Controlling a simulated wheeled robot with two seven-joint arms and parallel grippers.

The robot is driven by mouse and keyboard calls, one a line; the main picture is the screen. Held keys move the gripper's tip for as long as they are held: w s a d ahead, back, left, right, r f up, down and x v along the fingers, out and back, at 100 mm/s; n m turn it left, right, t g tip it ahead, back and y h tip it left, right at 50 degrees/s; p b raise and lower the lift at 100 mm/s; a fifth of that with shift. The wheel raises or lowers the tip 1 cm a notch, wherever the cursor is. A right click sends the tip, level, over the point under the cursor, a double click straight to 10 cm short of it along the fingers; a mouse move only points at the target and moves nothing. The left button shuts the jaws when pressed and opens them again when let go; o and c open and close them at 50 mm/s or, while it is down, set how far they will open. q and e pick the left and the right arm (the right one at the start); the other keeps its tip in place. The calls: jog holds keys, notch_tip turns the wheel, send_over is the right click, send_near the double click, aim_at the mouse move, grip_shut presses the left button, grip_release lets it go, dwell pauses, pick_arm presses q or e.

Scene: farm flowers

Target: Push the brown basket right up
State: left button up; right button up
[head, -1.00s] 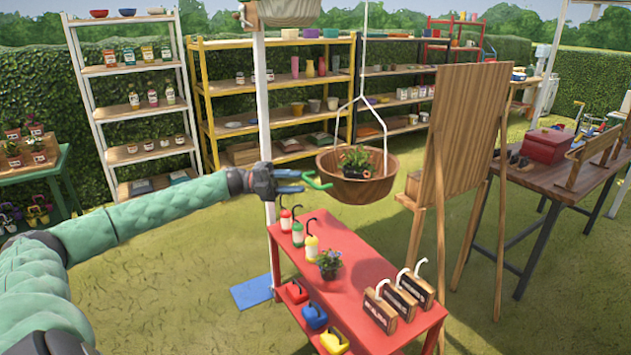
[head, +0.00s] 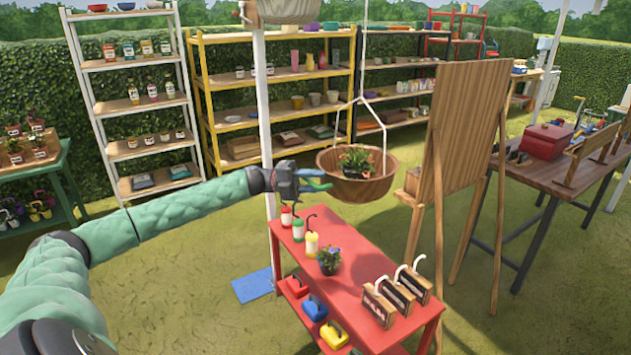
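The brown basket (head: 372,190) is a round wooden bowl hung on white cords from above, with a small green plant (head: 355,160) in it. It hangs over the back of the red table. My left gripper (head: 318,180) is at the basket's left side, with its blue and green tips at or very near the wall. I cannot tell whether they touch it or how far apart the tips are. My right gripper is not in view.
The red table (head: 345,285) below holds several bottles, a potted flower (head: 329,260) and dark boxes (head: 378,303). A wooden easel board (head: 470,150) stands close to the basket's right. A white post (head: 264,130) rises behind my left forearm.

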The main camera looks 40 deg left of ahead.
pick_arm(q)
grip_shut()
